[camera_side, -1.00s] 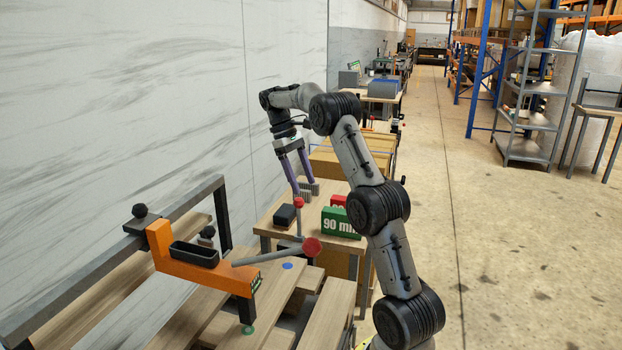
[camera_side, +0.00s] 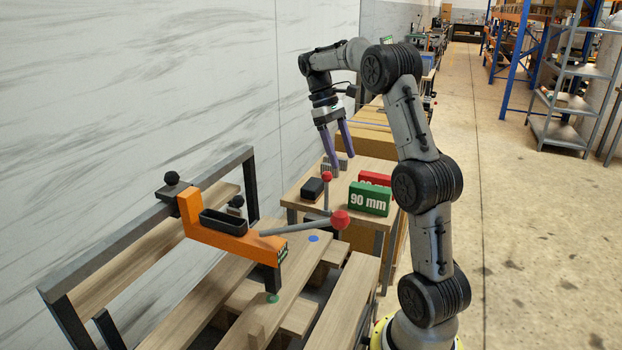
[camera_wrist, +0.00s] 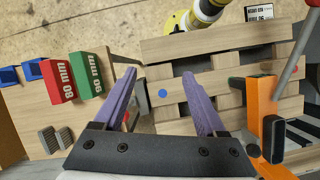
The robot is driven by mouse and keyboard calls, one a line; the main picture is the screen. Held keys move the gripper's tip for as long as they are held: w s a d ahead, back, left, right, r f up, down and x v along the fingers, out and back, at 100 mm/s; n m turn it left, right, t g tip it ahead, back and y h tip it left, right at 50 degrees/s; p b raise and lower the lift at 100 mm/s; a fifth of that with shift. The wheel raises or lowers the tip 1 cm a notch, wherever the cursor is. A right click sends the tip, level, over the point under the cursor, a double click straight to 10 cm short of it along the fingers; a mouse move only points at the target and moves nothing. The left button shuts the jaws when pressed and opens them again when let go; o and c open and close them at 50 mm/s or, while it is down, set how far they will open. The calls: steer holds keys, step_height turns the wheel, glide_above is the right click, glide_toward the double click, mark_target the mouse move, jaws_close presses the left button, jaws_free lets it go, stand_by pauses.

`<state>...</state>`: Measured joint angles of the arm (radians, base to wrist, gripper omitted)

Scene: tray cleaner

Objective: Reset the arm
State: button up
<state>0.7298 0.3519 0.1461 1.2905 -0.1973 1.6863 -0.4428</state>
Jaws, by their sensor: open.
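My gripper (camera_side: 342,158) is open and points down, with its two purple fingers apart and nothing between them. In the side view it hangs in front of the wall, with its fingertips over or behind the grey ribbed pieces (camera_side: 343,164) at the back of the small table. I cannot tell its height from this view. In the wrist view my gripper (camera_wrist: 159,74) shows both fingers spread, with wooden slats beyond them. My arm is bent, with its elbow high and its forearm reaching left.
An orange clamp-like fixture (camera_side: 235,242) with a red-knobbed lever (camera_side: 340,220) stands over wooden slats (camera_side: 345,300). Green (camera_side: 370,198) and red (camera_side: 376,179) blocks and a black block (camera_side: 312,188) sit on the small table (camera_side: 295,198). A wall stands left; open floor lies right.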

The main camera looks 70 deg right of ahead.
steer(key=shift+w+d, duration=0.1)
steer(key=w+d+f, duration=0.9)
steer(key=d+f, duration=0.1)
steer(key=f, duration=0.1)
steer(key=shift+d+f, duration=0.15)
steer(key=shift+f, duration=0.2)
stand_by(0.5)
